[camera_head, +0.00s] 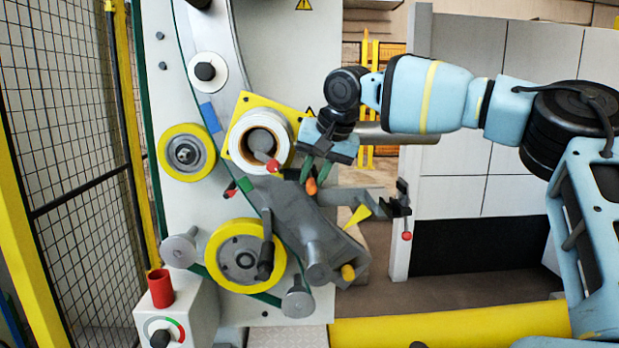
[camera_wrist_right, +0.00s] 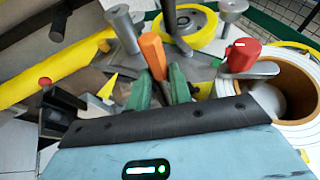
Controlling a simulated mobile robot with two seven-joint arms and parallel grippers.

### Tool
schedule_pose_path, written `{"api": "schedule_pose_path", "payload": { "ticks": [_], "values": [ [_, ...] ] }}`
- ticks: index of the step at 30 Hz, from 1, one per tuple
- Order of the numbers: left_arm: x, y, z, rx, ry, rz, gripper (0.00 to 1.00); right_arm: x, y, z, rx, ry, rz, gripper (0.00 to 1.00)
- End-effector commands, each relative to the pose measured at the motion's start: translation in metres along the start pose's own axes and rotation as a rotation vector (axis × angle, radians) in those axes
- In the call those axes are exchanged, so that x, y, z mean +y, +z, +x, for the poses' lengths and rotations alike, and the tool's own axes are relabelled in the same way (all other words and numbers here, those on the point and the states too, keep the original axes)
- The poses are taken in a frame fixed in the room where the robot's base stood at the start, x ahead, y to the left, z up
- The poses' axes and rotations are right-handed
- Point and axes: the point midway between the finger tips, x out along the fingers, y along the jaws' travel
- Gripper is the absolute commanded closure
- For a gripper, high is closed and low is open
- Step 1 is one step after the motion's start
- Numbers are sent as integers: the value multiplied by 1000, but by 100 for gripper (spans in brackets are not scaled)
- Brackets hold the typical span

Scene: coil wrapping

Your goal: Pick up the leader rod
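An orange rod (camera_wrist_right: 152,55), which I take to be the leader rod, stands out from the machine in the right wrist view. In the head view only a short orange part of it (camera_head: 311,187) shows, just below my right gripper's tips. My right gripper (camera_head: 314,172) points down, with its two green fingers on either side of the rod. In the right wrist view the fingers (camera_wrist_right: 160,82) also straddle the rod's near end. Whether they press on it or leave a small gap cannot be told. My left gripper is not in view.
A red-knobbed lever (camera_head: 273,166) and a white coil (camera_head: 243,134) lie just left of my right gripper. A grey bracket arm (camera_head: 355,195) with clamps reaches right. Yellow-rimmed rollers (camera_head: 246,257) and a grey guide sit below. A mesh fence (camera_head: 65,120) stands at left.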

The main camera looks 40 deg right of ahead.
Motion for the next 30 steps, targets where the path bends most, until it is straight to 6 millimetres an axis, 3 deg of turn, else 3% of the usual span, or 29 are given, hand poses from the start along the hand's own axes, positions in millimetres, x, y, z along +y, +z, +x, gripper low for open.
{"api": "schedule_pose_path", "payload": {
  "ticks": [5, 17, 27, 30],
  "values": [
    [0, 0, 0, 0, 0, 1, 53, 0, 0, 0, 0, 0, 0, 100],
    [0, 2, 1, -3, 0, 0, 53, -2, -2, -4, 2, -1, 0, 100],
    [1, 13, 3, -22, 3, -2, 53, -12, -14, -31, 3, 0, 0, 100],
    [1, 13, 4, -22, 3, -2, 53, -12, -4, -36, 0, -2, -2, 100]
  ]
}}
